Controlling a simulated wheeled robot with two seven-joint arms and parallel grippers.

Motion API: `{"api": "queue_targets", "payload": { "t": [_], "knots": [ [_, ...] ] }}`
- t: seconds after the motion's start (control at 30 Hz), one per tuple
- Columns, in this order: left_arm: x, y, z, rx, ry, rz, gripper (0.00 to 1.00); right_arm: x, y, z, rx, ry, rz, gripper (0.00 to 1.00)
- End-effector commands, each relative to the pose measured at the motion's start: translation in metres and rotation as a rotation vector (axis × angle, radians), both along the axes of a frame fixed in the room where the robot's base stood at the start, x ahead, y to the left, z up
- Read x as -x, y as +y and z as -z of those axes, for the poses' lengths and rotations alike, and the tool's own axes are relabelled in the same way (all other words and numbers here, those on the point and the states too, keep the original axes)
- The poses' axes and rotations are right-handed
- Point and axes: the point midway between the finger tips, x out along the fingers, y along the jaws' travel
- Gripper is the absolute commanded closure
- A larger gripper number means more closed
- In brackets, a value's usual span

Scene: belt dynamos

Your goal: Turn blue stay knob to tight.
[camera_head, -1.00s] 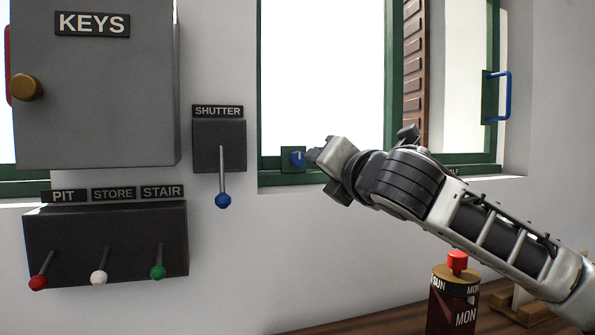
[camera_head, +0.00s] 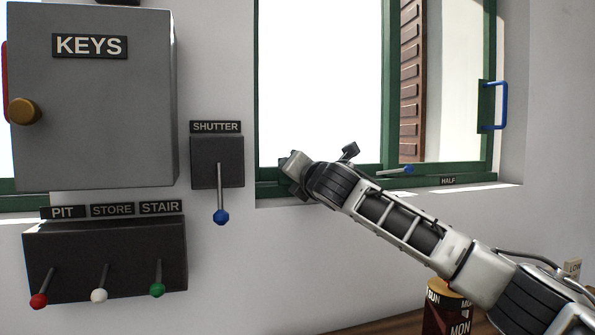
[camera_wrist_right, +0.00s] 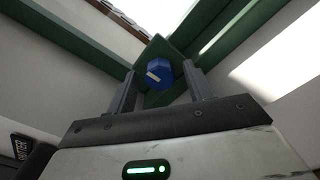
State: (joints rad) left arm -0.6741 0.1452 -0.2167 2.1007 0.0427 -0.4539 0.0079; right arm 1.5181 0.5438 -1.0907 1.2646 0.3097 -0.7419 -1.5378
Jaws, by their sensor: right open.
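The blue stay knob (camera_wrist_right: 159,74) shows in the right wrist view, on a green plate at the corner of the green window frame. It has a white mark on its face. My right gripper (camera_wrist_right: 161,92) is open, with one finger on each side of the knob; I cannot tell whether the fingers touch it. In the head view my right gripper (camera_head: 294,172) is at the lower left corner of the window frame and hides the knob. My left gripper is not in view.
A shutter lever with a blue ball (camera_head: 221,217) hangs left of the window. A grey keys box (camera_head: 95,130) and a switch box (camera_head: 110,250) are farther left. A blue-tipped stay bar (camera_head: 395,170) lies along the sill near the HALF label (camera_head: 448,181).

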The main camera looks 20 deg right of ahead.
Motion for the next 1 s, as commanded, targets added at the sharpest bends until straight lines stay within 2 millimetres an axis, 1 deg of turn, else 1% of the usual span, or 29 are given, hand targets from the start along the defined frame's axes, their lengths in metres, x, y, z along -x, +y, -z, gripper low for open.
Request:
{"api": "queue_targets", "payload": {
  "t": [0.23, 0.27, 0.3, 0.37, 0.4, 0.43, 0.77, 1.0],
  "knots": [
    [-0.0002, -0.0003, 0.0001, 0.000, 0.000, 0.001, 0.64, -0.0007, -0.0002, 0.0000, 0.000, 0.000, 0.000, 0.48],
    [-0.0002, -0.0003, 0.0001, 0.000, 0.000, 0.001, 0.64, -0.0007, -0.0002, 0.0000, 0.000, 0.000, 0.000, 0.51],
    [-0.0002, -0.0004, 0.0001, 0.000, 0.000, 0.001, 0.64, -0.0007, -0.0003, 0.0000, 0.000, 0.000, 0.000, 0.62],
    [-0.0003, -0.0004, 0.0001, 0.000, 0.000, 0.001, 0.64, -0.0006, -0.0003, 0.0000, 0.000, 0.000, 0.000, 0.79],
    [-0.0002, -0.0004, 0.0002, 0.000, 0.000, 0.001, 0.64, -0.0006, -0.0003, 0.0000, 0.000, 0.001, 0.001, 0.90],
    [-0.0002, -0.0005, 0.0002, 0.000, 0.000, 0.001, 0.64, -0.0006, -0.0003, 0.0000, 0.000, 0.001, 0.001, 0.93],
    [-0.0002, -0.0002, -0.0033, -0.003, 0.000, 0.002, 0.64, -0.0005, -0.0003, -0.0009, -0.034, 0.002, 0.001, 0.93],
    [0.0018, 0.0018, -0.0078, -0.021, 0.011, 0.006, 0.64, -0.0006, 0.0001, -0.0022, -0.164, 0.007, 0.000, 0.93]
  ]
}}
